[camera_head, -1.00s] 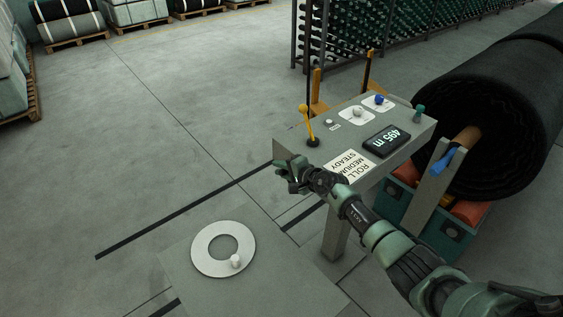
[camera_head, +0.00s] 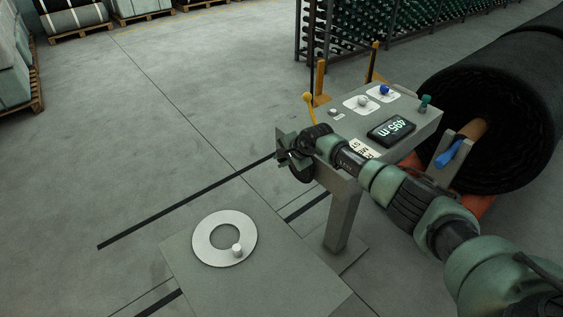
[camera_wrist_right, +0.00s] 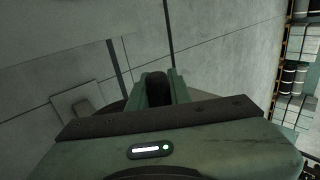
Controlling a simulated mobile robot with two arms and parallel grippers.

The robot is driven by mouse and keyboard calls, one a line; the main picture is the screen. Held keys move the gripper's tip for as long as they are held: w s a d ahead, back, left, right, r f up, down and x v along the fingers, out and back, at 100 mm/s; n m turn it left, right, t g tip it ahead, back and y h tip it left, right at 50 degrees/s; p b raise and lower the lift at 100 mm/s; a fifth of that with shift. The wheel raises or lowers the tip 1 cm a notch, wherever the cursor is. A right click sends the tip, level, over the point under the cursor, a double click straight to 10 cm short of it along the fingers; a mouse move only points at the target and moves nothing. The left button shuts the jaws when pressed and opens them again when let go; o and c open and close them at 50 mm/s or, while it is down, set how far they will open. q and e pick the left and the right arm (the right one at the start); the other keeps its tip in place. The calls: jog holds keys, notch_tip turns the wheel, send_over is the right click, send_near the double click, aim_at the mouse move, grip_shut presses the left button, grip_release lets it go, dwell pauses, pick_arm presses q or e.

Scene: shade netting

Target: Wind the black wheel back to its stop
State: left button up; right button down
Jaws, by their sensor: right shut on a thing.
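The black wheel (camera_head: 302,172) is at the left end of the grey control console, mostly hidden behind my right gripper and wrist. My right gripper (camera_head: 284,151) is at the wheel, its jaws shut on a dark upright part that looks like the wheel's handle. In the right wrist view this black handle (camera_wrist_right: 157,88) stands between the two green fingers, and a dark curved edge shows to the left of them. The wheel's angle and its stop cannot be made out. My left gripper is not in view.
A white ring with a knob (camera_head: 224,240) lies on a grey plate at lower left.

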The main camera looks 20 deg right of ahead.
jog(key=shift+a+f, duration=0.1)
jog(key=c, duration=1.3)
grip_release()
jog(key=shift+s+d+r, duration=0.2)
jog(key=shift+s+r, duration=0.05)
jog(key=shift+r, duration=0.2)
jog(key=v, duration=0.6)
jog(key=shift+s+r, duration=0.25)
jog(key=shift+r, duration=0.05)
